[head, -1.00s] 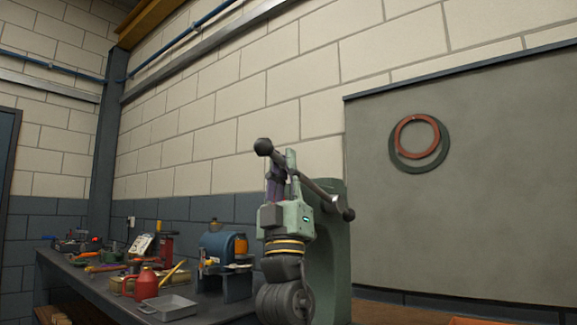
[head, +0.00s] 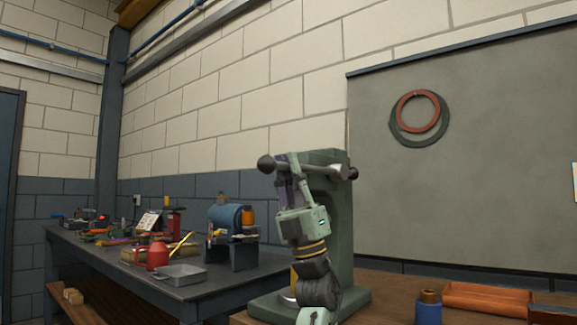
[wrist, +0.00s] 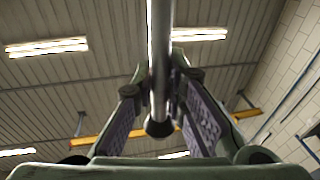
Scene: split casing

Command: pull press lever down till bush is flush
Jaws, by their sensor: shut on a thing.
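The green press (head: 335,235) stands on the bench at the centre of the head view, partly behind my arm. Its grey lever (head: 320,168) crosses the top, nearly level, with a dark ball knob (head: 266,163) at the left end and another (head: 353,173) at the right. My gripper (head: 289,170) is shut on the lever near the left knob. In the wrist view the lever (wrist: 160,60) passes between my two fingers (wrist: 160,100), with a dark knob at its lower end. My arm hides most of the press's working area, and I cannot make out the bush or whether it is flush.
A blue cylinder (head: 428,308) with a tan top and an orange tray (head: 487,298) stand right of the press. A dark workbench (head: 190,292) at left holds a grey tray, a red can and a blue machine (head: 230,218). Two rings hang on the wall panel.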

